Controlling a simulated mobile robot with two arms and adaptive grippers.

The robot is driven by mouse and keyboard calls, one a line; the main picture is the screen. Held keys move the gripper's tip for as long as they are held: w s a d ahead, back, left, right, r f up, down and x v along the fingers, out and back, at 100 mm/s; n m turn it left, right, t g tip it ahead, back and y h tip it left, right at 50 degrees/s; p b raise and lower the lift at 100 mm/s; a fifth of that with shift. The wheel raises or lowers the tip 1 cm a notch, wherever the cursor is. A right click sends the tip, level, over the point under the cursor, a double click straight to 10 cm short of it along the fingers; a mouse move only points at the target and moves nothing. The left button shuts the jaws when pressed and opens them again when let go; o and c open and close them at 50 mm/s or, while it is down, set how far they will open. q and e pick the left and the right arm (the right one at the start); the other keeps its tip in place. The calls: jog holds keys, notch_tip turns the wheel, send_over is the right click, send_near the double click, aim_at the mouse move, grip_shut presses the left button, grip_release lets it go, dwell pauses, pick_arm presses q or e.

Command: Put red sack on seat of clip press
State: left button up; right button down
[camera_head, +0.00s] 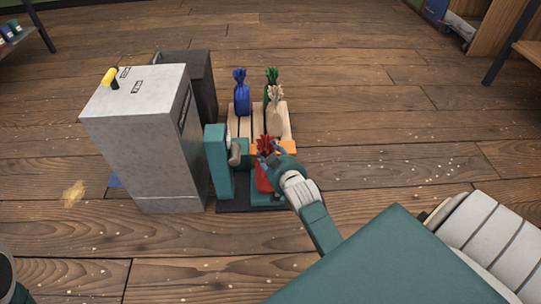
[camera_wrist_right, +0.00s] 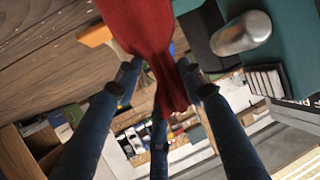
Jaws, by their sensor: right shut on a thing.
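The red sack (camera_head: 264,181) is upright at the clip press (camera_head: 217,163), just right of its teal column and grey rounded head (camera_head: 236,153). The teal seat (camera_head: 264,199) shows directly below the sack; I cannot tell whether they touch. My right gripper (camera_head: 268,151) is shut on the sack's gathered neck from the right. In the right wrist view, the fingers (camera_wrist_right: 165,88) close around the neck of the red sack (camera_wrist_right: 143,25), beside the press's grey head (camera_wrist_right: 241,33).
A pale wooden pallet (camera_head: 257,122) behind the press holds a blue sack (camera_head: 241,93), a green sack (camera_head: 271,77) and a cream sack (camera_head: 276,115). A tall grey cabinet (camera_head: 150,140) stands close on the left. The floor (camera_head: 400,140) to the right is open.

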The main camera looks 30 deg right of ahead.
jog(key=shift+w+r, duration=0.1)
jog(key=shift+r, duration=0.15)
jog(key=c, duration=1.5)
grip_release()
jog(key=shift+f, duration=0.35)
jog(key=o, duration=0.4)
jog(key=shift+r, duration=0.15)
